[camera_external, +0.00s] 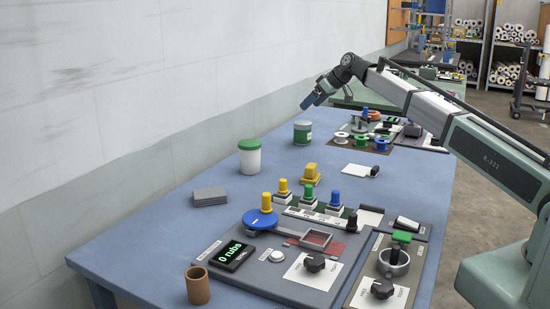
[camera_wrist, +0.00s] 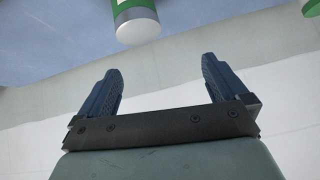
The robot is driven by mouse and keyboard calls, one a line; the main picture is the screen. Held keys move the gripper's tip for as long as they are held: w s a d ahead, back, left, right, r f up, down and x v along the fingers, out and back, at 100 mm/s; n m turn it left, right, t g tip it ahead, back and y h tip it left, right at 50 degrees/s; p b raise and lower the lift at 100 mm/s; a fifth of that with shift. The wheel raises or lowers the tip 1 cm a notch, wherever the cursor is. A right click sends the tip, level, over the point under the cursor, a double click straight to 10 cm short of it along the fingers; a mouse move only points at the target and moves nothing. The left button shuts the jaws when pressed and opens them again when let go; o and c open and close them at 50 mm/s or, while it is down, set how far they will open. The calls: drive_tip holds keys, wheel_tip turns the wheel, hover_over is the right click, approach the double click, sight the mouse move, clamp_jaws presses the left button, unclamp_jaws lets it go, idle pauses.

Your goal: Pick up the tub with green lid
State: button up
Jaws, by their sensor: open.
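The tub with green lid (camera_external: 249,157) is a white cylinder standing upright on the blue table, left of centre. A second, smaller tub (camera_external: 302,132) with a green label stands farther back, to its right. My gripper (camera_external: 312,98) is raised above the far part of the table, above and beyond both tubs, touching neither. In the wrist view my gripper (camera_wrist: 162,88) has its two blue fingers apart with nothing between them. A white tub with a green band (camera_wrist: 136,24) shows at the top of that view, and a piece of another green-and-white thing (camera_wrist: 311,8) at the top right corner.
A grey stack (camera_external: 209,196) lies in front of the tub, and a brown cup (camera_external: 198,285) stands near the front. A control panel (camera_external: 290,260) with coloured knobs fills the right front. Yellow blocks (camera_external: 311,174) lie right of the tub. A wall runs along the left.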

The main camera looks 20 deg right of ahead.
drive_tip(key=s+a+n+g, duration=0.2)
drive_tip(key=s+a, duration=0.5)
drive_tip(key=a, duration=0.5)
drive_tip(key=n+g+h, duration=0.1)
drive_tip(key=h, duration=0.1)
approach(251, 142)
drive_tip(key=x, duration=0.7)
drive_tip(key=shift+w+a+f, duration=0.15)
drive_tip(key=shift+f, duration=0.2)
drive_tip(key=shift+s+x, duration=0.15)
drive_tip(key=shift+x, duration=1.2)
drive_tip(key=shift+s+x, duration=0.1)
drive_tip(key=shift+x, duration=1.2)
drive_tip(key=c, duration=1.1)
